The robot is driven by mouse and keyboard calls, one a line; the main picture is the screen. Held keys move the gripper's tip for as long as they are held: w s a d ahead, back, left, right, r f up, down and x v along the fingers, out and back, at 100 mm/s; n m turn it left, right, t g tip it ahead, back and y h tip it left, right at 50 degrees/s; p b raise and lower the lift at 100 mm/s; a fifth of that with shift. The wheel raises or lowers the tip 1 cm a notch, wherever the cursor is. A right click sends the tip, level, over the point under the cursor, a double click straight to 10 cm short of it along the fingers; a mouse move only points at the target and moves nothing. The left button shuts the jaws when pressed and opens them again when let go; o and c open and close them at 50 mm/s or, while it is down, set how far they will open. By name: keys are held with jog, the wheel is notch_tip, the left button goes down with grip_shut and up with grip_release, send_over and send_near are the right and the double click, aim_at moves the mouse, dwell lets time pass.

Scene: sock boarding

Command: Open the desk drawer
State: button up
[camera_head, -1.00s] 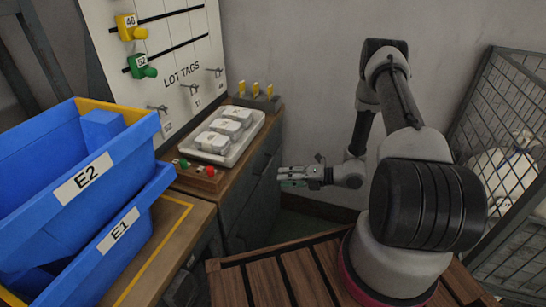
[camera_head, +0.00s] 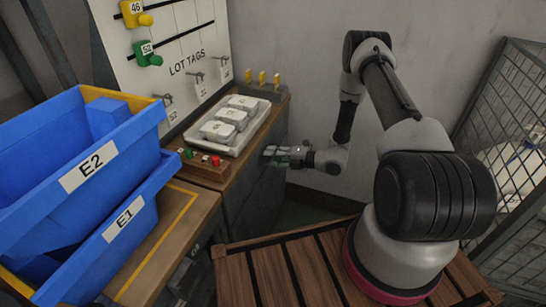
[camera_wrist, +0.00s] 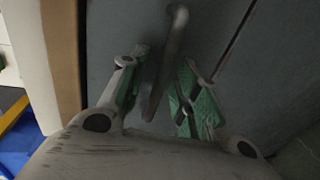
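The desk (camera_head: 232,190) has a dark grey drawer front facing right in the head view. In the wrist view the drawer front (camera_wrist: 215,25) fills the upper part, with a dark seam on its right. A grey bar handle (camera_wrist: 168,70) stands out from it. My gripper (camera_head: 270,156) is at the drawer front. In the wrist view my gripper (camera_wrist: 163,88) is open, with green-padded fingers on either side of the handle. I cannot tell whether either finger touches the handle. The drawer looks closed.
On the desk top are a white tray (camera_head: 194,133) with white blocks, a button box (camera_head: 203,170) and a holder with yellow pieces (camera_head: 262,88). Blue bins (camera_head: 60,215) stand at left. A wire cage (camera_head: 500,150) stands at right.

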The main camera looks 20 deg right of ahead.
grip_shut()
jog(key=f+v, duration=0.3)
jog(key=v, duration=1.4)
jog(key=s+d+f+v, duration=0.1)
jog(key=f+v, duration=0.2)
jog(key=v, duration=1.4)
jog(key=shift+f, duration=0.3)
jog(key=shift+d, duration=0.1)
grip_release()
